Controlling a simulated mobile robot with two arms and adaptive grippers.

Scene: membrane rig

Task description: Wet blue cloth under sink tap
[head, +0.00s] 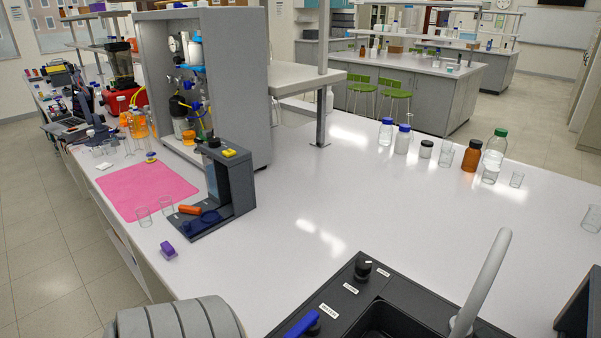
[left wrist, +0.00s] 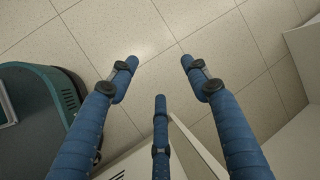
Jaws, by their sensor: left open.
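A black sink (head: 392,322) is at the bottom of the head view, cut off by the lower edge. A pale grey curved tap (head: 484,280) rises at its right. A blue lever-like part (head: 302,325) and a black knob (head: 363,264) sit on the sink's left rim, beside small white labels. I cannot make out a blue cloth in either view. My left gripper (left wrist: 159,73) shows in the left wrist view with its three blue fingers spread, empty, above a tiled floor. It does not show in the head view. My right gripper is out of view.
A grey cabinet (head: 247,85) stands behind. Bottles, including a brown bottle (head: 471,156), line the far right. The middle of the white bench (head: 340,200) is clear.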

